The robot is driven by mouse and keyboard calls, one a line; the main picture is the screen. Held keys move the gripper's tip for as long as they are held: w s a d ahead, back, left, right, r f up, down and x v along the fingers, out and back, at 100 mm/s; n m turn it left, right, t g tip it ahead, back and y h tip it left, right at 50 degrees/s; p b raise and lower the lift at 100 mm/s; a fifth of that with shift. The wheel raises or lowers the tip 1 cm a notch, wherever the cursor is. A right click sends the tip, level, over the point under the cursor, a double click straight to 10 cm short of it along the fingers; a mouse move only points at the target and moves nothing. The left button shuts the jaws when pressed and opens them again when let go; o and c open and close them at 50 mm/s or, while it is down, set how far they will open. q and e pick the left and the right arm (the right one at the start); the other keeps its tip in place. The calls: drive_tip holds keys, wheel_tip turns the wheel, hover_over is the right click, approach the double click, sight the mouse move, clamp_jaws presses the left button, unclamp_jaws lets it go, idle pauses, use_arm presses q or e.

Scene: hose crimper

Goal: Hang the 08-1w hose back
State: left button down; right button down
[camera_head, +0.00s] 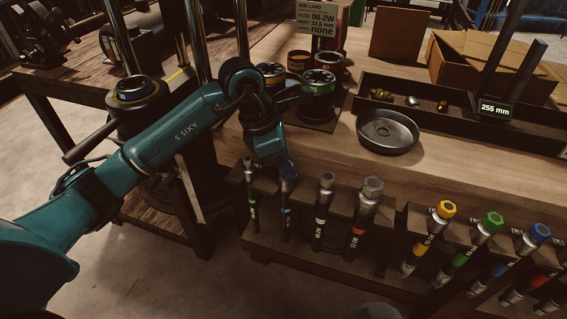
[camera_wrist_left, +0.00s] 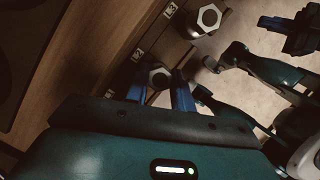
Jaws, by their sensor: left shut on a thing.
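My left gripper (camera_head: 287,179) is at the front hose rack and shut around the top of a slim dark hose with a blue band (camera_head: 286,212). The hose stands upright in the rack's second place from the left. In the left wrist view its hex end (camera_wrist_left: 160,77) sits between my two blue fingers. Its printed label is too small to read, so I cannot confirm it is the 08-1w hose. My right gripper (camera_wrist_left: 275,24) shows at the upper right of the left wrist view; whether it is open is unclear.
Several colour-capped hoses (camera_head: 445,210) follow. A metal bowl (camera_head: 388,133) and a job card (camera_head: 317,18) are on the bench behind.

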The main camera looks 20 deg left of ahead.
use_arm(q)
drive_tip(key=c, duration=1.1)
unclamp_jaws()
drive_tip(key=v, duration=1.3)
drive_tip(key=shift+r, duration=0.1)
